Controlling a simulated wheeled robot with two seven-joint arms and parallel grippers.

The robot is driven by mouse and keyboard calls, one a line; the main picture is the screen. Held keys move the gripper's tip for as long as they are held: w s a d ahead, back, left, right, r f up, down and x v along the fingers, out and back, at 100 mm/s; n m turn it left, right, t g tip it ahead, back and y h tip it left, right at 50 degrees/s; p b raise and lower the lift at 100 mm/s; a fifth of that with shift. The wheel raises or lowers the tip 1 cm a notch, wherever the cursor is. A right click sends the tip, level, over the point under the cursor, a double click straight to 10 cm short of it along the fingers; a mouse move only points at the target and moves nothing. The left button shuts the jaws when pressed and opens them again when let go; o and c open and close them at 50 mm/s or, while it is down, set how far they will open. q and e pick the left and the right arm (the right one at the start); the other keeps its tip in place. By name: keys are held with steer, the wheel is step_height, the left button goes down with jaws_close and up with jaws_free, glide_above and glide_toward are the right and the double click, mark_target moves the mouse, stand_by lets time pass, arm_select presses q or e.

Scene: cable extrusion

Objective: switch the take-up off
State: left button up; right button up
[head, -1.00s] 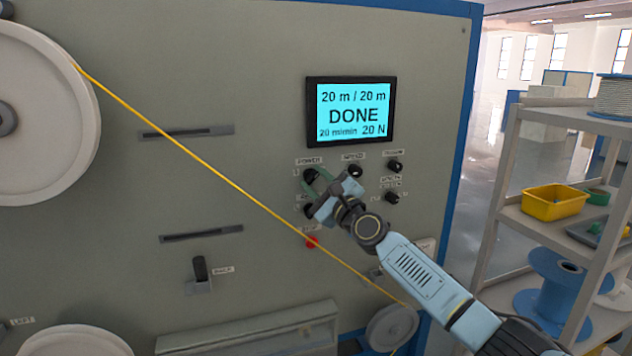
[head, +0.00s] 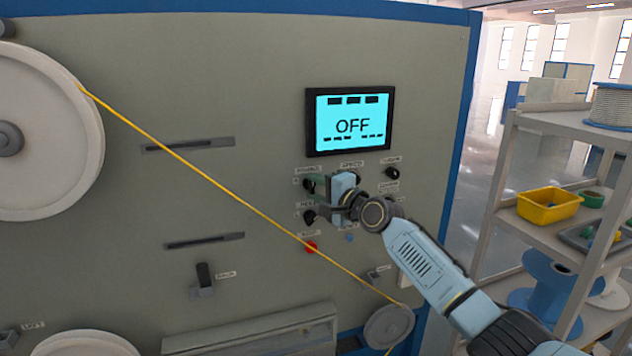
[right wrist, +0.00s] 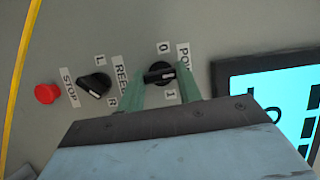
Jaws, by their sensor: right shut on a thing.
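The panel display (head: 350,122) reads OFF in the head view. My right gripper (head: 314,187) is at the power knob at the upper left of the knob group, and partly covers it. In the right wrist view, the green fingers of my right gripper (right wrist: 162,76) are shut on the black power knob (right wrist: 158,74), one on each side. The knob lies crosswise between the 0 and I labels in that view, with its white mark toward the right finger. My left gripper is not in view.
Beside the power knob are the reel knob (right wrist: 95,86) and the red stop button (right wrist: 46,93). A yellow cable (head: 230,190) runs slantwise from the large reel (head: 60,170) to a small wheel (head: 388,326). A shelf with a yellow bin (head: 549,206) stands at the right.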

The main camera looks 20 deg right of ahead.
steer(key=n+g+p, duration=0.1)
steer(key=n, duration=0.2)
steer(key=shift+r+h+p, duration=0.2)
steer(key=shift+h+p, duration=0.1)
steer(key=shift+h, duration=0.1)
steer(key=n+g+h, duration=0.1)
steer(key=n, duration=0.2)
steer(key=shift+a+n+h, duration=0.1)
steer(key=shift+n+h, duration=0.3)
steer(key=o, duration=1)
steer(key=b+v, duration=0.2)
steer(key=v, duration=1.1)
steer(key=shift+s+r, duration=0.15)
steer(key=shift+s, duration=0.05)
